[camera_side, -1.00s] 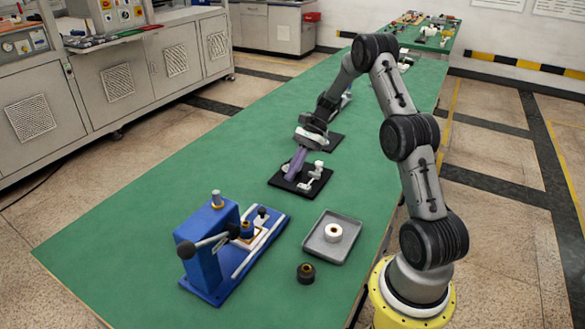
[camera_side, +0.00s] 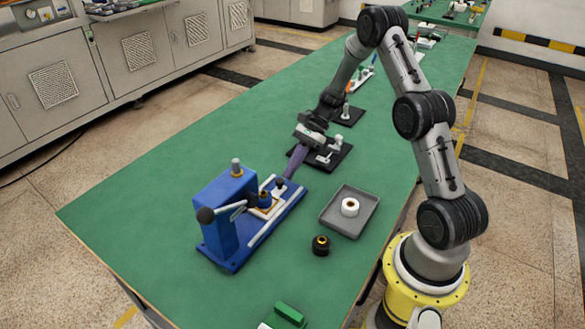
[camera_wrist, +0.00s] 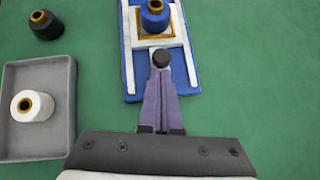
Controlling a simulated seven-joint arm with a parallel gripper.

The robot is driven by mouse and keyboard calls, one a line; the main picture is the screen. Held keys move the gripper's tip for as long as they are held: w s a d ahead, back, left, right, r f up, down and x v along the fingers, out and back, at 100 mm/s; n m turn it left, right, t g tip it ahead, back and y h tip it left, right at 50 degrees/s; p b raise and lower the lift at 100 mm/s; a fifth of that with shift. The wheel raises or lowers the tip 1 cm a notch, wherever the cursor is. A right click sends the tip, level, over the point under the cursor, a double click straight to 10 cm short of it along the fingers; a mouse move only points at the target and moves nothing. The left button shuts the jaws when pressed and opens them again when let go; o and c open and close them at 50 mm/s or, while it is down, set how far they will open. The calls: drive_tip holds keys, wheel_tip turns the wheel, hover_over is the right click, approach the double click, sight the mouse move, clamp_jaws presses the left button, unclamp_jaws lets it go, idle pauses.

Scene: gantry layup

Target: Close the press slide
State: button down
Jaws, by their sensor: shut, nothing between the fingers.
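The blue press (camera_side: 222,222) stands at the near left of the green bench, its lever ending in a dark ball. Its white slide (camera_wrist: 138,38) lies between two white rails, out in front of the press body. The slide carries a gold-edged nest with a blue, brass-ringed part (camera_wrist: 155,16), also visible in the side view (camera_side: 263,199). A black knob (camera_wrist: 161,58) stands at the slide's outer end. My gripper (camera_wrist: 161,74) is shut and empty, its purple fingertips right at the knob's outer side. I cannot tell whether they touch. The press body is outside the wrist view.
A grey tray (camera_side: 334,222) holds a white ring-shaped part (camera_side: 350,207). A dark ring part (camera_side: 320,245) stands beside the tray. A black fixture plate (camera_side: 337,157) lies behind my gripper. A green block (camera_side: 289,314) is at the near edge. Bench left of the press is clear.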

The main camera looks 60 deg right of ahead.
sight(270, 193)
drive_tip(key=a, duration=0.9)
drive_tip(key=shift+d, duration=0.1)
